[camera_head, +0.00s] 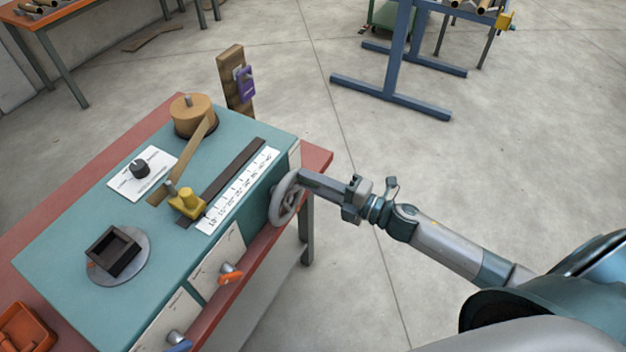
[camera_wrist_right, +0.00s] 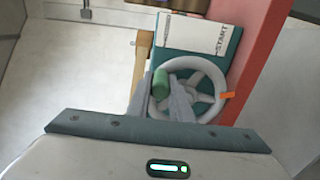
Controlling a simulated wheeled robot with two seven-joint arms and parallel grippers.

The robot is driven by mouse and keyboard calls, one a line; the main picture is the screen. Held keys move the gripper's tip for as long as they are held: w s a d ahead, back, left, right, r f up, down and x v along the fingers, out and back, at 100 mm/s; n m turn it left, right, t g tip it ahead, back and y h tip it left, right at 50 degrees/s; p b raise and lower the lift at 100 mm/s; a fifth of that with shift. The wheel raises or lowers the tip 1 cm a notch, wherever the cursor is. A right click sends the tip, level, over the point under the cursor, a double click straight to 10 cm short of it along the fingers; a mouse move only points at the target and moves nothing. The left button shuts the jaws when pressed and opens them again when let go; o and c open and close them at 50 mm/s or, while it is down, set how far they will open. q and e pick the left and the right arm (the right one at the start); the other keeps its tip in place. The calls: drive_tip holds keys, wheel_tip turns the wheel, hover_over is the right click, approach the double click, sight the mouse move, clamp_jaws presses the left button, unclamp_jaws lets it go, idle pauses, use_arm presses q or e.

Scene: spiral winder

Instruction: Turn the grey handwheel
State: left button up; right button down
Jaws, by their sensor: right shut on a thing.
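The grey handwheel (camera_head: 276,206) is on the right end of the teal machine. It also shows in the right wrist view (camera_wrist_right: 219,75), with spokes and a green handle (camera_wrist_right: 160,80) near the left part of its rim. My right gripper (camera_head: 303,177) reaches in from the right to the top of the wheel. In the right wrist view its two fingers (camera_wrist_right: 161,98) are on either side of the green handle and shut on it. The handle is hidden in the head view. My left gripper is not in view.
The teal machine (camera_head: 60,245) stands on a red table (camera_head: 317,158). On it are a wooden spool (camera_head: 193,120), a yellow clamp (camera_head: 188,203), a scale (camera_head: 238,190) and a dial (camera_head: 140,168). An orange-handled lever (camera_head: 231,275) sticks out of the front.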

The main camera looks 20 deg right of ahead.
drive_tip(key=shift+s+a+n, duration=0.1)
drive_tip(key=shift+a+n, duration=0.05)
drive_tip(key=shift+n, duration=0.15)
drive_tip(key=c, duration=1.6)
unclamp_jaws()
drive_tip(key=shift+r, duration=0.1)
drive_tip(key=shift+b+v, duration=0.35)
drive_tip(key=shift+v, duration=0.45)
drive_tip(key=shift+b+v, duration=2.75)
drive_tip(key=shift+v, duration=5.2)
